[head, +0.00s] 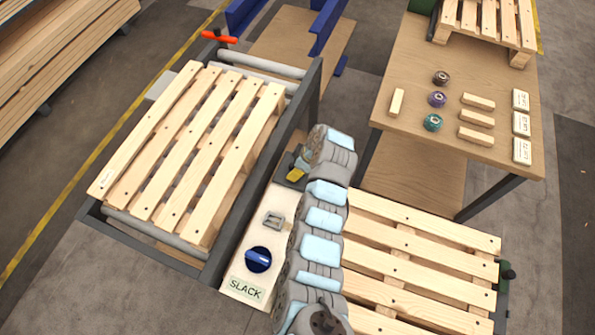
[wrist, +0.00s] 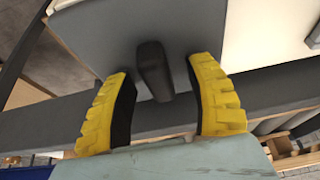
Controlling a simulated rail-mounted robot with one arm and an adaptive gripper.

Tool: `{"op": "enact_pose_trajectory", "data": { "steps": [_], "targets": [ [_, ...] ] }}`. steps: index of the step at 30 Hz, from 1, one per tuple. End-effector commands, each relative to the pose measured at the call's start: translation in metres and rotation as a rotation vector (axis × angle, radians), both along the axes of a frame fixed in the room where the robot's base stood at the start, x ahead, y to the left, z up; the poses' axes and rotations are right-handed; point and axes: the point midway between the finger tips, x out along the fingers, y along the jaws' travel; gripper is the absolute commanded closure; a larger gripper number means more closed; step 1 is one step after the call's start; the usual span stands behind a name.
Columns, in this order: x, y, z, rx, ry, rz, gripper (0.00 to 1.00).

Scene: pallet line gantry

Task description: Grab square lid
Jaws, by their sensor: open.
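A grey square lid (wrist: 95,40) with a dark upright handle (wrist: 153,70) fills the upper middle of the wrist view. My gripper (wrist: 161,78) is open, its yellow fingers on either side of the handle. A gap shows between the handle and each finger, so they appear apart. In the head view my gripper (head: 297,172) is at the far end of the light control panel (head: 245,270), beside the pallet conveyor. My arm and gripper hide most of the lid there.
A dark conveyor frame (head: 309,95) with a wooden pallet (head: 190,150) stands at the left of the panel. A blue knob (head: 258,259) and a small bracket (head: 273,220) are on the panel. Another pallet (head: 420,262) lies right, below a table (head: 460,65) with rolls and blocks.

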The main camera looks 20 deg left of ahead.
Motion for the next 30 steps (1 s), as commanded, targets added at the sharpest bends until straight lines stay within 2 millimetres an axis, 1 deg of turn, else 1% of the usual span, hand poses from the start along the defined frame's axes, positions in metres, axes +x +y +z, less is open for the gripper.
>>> {"op": "enact_pose_trajectory", "data": {
  "steps": [4,5,6,8,9,10,11,25,30],
  "targets": [
    [0.0002,0.0000,0.0003,0.000,0.000,0.000,0.46],
    [0.0002,0.0000,0.0004,0.000,-0.001,0.000,0.48],
    [0.0002,0.0000,0.0004,0.000,0.000,0.000,0.60],
    [0.0002,0.0000,0.0004,0.000,0.000,0.000,0.77],
    [0.0002,0.0000,0.0004,0.000,0.000,0.000,0.89],
    [0.0002,0.0000,0.0004,0.000,-0.001,0.000,0.97],
    [0.0002,0.0001,0.0005,0.000,-0.001,0.000,1.00],
    [-0.0003,0.0000,0.0000,0.000,0.000,0.000,1.00],
    [0.0005,0.0005,0.0076,0.000,-0.002,0.000,1.00]
  ]
}}
